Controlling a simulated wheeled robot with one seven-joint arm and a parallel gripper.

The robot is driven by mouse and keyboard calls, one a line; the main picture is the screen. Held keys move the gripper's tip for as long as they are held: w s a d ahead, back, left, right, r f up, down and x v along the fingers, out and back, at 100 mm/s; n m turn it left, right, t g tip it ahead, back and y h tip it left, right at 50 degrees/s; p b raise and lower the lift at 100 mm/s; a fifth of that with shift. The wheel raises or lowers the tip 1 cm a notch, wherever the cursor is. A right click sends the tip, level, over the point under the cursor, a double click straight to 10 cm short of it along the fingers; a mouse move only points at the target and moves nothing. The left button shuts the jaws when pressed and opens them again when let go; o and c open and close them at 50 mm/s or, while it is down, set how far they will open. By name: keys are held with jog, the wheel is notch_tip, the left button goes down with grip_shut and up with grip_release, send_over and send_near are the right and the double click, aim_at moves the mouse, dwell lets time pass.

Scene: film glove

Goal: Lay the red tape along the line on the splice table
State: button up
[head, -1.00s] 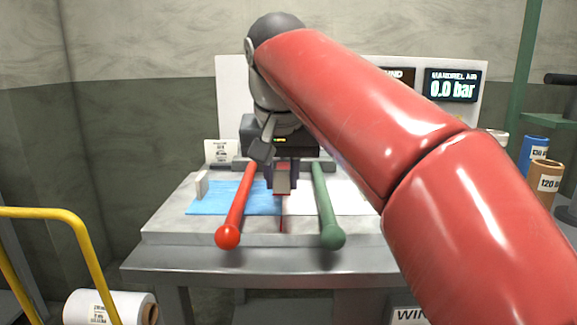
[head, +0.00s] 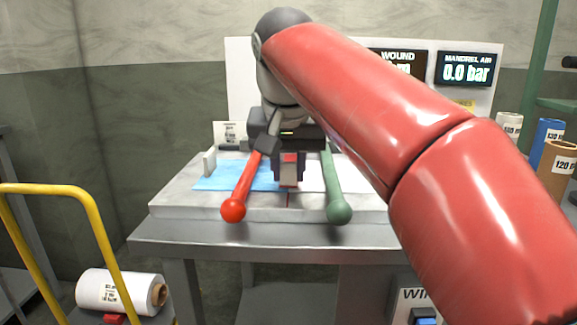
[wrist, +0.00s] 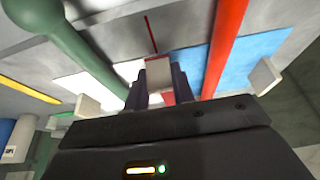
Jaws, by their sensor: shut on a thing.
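My gripper (head: 288,170) is shut on the red tape (head: 289,158), which shows with a small pale block at its front. In the wrist view the pale block (wrist: 158,75) sits between the fingers, with a bit of red tape (wrist: 168,98) beside it. The splice table (head: 170,205) lies below, with blue film (head: 215,180) on the left and white film (head: 312,176) on the right. A thin red line (wrist: 150,35) runs on the bare table surface at the seam. I cannot tell whether the tape touches the table.
A red lever (head: 241,190) and a green lever (head: 333,190) flank my gripper, their ball ends near the front edge. A small pale upright block (head: 209,162) stands at left. A yellow rail (head: 100,235) and white film roll (head: 115,291) are lower left.

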jog(key=shift+f, duration=0.4)
jog(key=o, duration=1)
jog(key=shift+o, duration=0.2)
jog(key=p+v, duration=0.2)
jog(key=v, duration=0.6)
